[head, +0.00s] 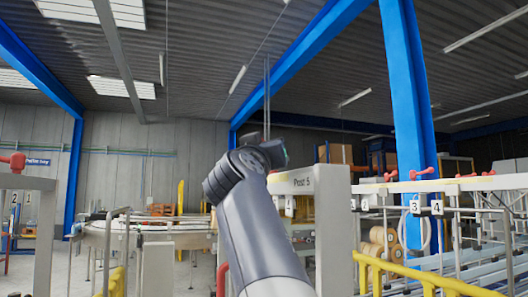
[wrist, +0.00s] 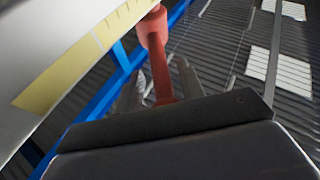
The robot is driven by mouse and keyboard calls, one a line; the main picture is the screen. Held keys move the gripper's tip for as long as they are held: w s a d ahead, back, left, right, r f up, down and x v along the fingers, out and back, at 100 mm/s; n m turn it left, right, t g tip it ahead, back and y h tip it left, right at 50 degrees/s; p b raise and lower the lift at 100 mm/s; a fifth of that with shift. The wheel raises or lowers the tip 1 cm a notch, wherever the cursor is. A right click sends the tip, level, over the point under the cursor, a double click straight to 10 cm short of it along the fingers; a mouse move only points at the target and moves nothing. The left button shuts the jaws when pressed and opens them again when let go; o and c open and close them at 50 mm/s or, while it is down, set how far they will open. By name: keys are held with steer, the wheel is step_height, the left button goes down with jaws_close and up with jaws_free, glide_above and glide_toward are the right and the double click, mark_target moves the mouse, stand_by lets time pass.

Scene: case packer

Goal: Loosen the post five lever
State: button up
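In the wrist view, the red lever (wrist: 160,72) has a thick round end at the top and a thin stem. My gripper (wrist: 158,85) has grey fingers on both sides of the stem, with narrow gaps showing, so it looks open around the lever. Contact cannot be made out. In the head view, my gripper's end (head: 272,152) is foreshortened and the post five lever is hidden.
A pale surface with a yellow scale strip (wrist: 75,65) lies close at the left in the wrist view. Posts with red levers and number plates 3 and 4 (head: 426,207) stand at the right. Yellow rails (head: 425,277) and conveyor lanes fill the lower right.

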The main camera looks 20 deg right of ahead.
steer(key=shift+w+f, duration=0.15)
steer(key=shift+w, duration=0.05)
steer(key=shift+s+f, duration=0.1)
steer(key=shift+f, duration=0.05)
steer(key=b+v, duration=0.6)
steer(key=v, duration=0.4)
steer(key=shift+s+a, duration=0.25)
